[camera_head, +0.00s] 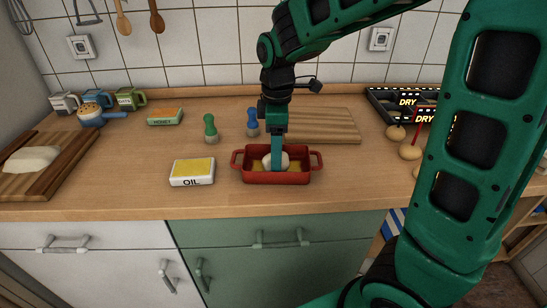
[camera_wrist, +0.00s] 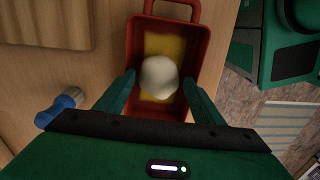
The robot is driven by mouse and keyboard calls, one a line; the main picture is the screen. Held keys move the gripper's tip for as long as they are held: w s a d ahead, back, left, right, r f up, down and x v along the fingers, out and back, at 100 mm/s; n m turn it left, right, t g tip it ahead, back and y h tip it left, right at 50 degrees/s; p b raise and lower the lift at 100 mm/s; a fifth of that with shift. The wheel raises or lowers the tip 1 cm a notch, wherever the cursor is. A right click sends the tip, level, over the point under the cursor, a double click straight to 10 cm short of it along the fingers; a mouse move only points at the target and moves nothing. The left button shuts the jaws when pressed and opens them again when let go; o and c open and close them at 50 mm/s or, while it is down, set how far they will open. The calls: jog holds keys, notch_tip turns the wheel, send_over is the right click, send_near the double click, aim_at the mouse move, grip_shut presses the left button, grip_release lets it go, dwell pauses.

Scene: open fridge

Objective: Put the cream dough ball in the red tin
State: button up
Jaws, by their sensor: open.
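The red tin (camera_head: 277,178) stands on the wooden counter near its front edge, with a handle at each end and a yellow bottom. The cream dough ball (camera_head: 268,161) is in the tin, partly hidden by my gripper in the head view. In the wrist view the dough ball (camera_wrist: 158,77) lies over the yellow bottom of the red tin (camera_wrist: 133,45). My gripper (camera_wrist: 160,82) points down into the tin, open, with one finger on each side of the ball. Whether the fingers touch the ball I cannot tell.
A white and yellow oil box (camera_head: 192,173) stands left of the tin. Green (camera_head: 210,129) and blue (camera_head: 252,122) shakers and a cutting board (camera_head: 325,125) are behind it. Several round balls (camera_head: 410,151) lie to the right by black trays.

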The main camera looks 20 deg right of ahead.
notch_tip(320, 180, up, 10)
jog(key=shift+f, duration=0.15)
jog(key=s+d+f+m, duration=0.4)
jog(key=s+d+m, duration=0.5)
jog(key=s, duration=0.3)
jog(key=s+d+f+m, duration=0.5)
jog(key=s+d+m, duration=0.4)
jog(key=s, duration=0.3)
jog(key=shift+m, duration=0.9)
